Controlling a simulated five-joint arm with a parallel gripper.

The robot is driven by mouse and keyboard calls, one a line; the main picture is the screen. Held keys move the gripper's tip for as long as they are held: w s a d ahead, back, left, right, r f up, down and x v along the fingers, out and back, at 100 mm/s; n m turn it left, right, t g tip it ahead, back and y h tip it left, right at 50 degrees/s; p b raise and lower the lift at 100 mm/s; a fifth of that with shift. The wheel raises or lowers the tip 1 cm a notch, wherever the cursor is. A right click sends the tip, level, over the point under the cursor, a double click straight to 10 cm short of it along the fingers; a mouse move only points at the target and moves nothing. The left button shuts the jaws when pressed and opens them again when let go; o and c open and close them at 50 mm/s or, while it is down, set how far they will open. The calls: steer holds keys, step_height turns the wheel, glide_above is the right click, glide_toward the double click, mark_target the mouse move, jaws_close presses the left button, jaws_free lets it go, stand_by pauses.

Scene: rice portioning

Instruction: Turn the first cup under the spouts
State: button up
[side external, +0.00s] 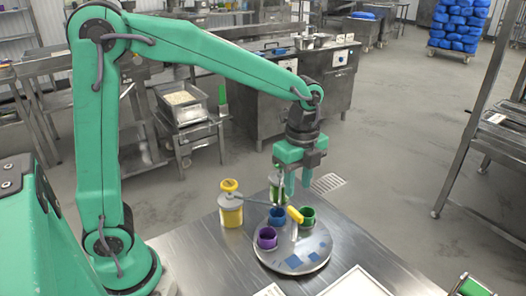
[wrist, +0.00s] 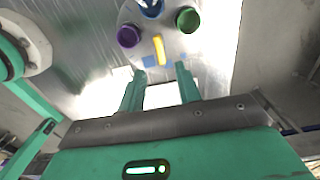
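A round grey turntable (side external: 270,256) lies on the steel table and carries a purple cup (side external: 267,239), a blue cup (side external: 277,217) and a green cup (side external: 307,217). A yellow handle (side external: 296,214) rises near the cups; in the wrist view the handle (wrist: 159,50) lies just beyond my fingertips. A yellow dispenser (side external: 231,210) and a green dispenser (side external: 278,188) stand behind the turntable. My gripper (side external: 298,186) is above the turntable's far side, fingers pointing down. In the wrist view its fingers (wrist: 158,71) are apart with nothing between them.
Blue square marks (side external: 292,261) lie on the turntable's near part. A white tray (side external: 358,284) lies at the table's front edge. A steel rack (side external: 490,140) stands at the right. The table left of the turntable is clear.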

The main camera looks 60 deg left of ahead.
mark_target(295, 211)
steer(key=shift+f, duration=3.9)
steer(key=shift+c, duration=0.2)
jaws_close()
